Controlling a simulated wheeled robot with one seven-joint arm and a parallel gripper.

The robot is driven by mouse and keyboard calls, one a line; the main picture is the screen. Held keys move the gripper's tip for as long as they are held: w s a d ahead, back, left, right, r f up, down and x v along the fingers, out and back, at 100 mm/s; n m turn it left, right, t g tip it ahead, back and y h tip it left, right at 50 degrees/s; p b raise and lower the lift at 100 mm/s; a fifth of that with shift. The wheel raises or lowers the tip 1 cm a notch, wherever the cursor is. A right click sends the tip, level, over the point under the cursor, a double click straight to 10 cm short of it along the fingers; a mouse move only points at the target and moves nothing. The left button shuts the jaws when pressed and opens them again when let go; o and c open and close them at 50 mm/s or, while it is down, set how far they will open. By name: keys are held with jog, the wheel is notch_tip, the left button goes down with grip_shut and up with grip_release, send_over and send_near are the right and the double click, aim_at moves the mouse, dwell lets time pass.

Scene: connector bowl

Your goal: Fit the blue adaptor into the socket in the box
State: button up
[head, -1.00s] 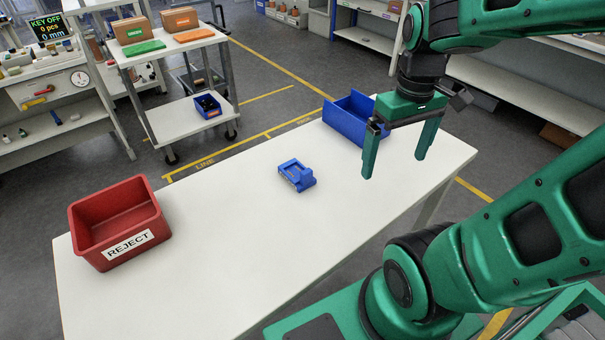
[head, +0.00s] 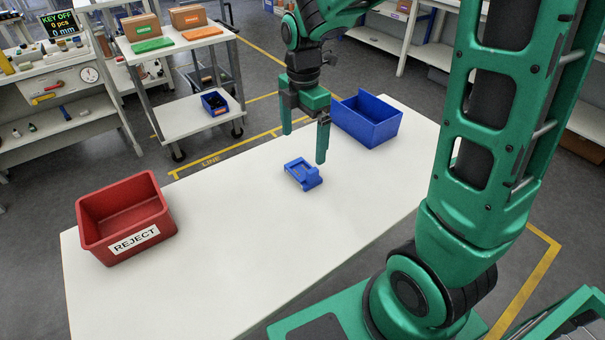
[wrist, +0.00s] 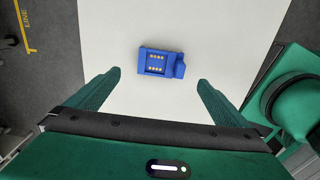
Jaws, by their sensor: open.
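The blue adaptor (head: 303,174) lies on the white table, near its middle. In the wrist view the adaptor (wrist: 147,71) shows a recess with several gold contacts and a raised block on its right side. My gripper (head: 304,147) is open and empty, pointing down above the table close to the adaptor. In the wrist view the adaptor lies just beyond the gap between the fingertips (wrist: 159,77), and neither finger appears to touch it. The blue box (head: 372,131) stands behind and to the right on the table. I cannot make out the socket inside it.
A red bin (head: 125,220) marked REJECT stands on the left end of the white table (head: 225,245). The table around the adaptor is clear. A cart (head: 190,120) with boxes and a small blue bin stands beyond the table.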

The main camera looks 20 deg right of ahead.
aim_at(303, 172)
notch_tip(303, 172, down, 10)
jog(key=shift+r, duration=0.25)
dwell(0.3)
jog(key=c, duration=1.4)
jog(key=shift+r, duration=0.15)
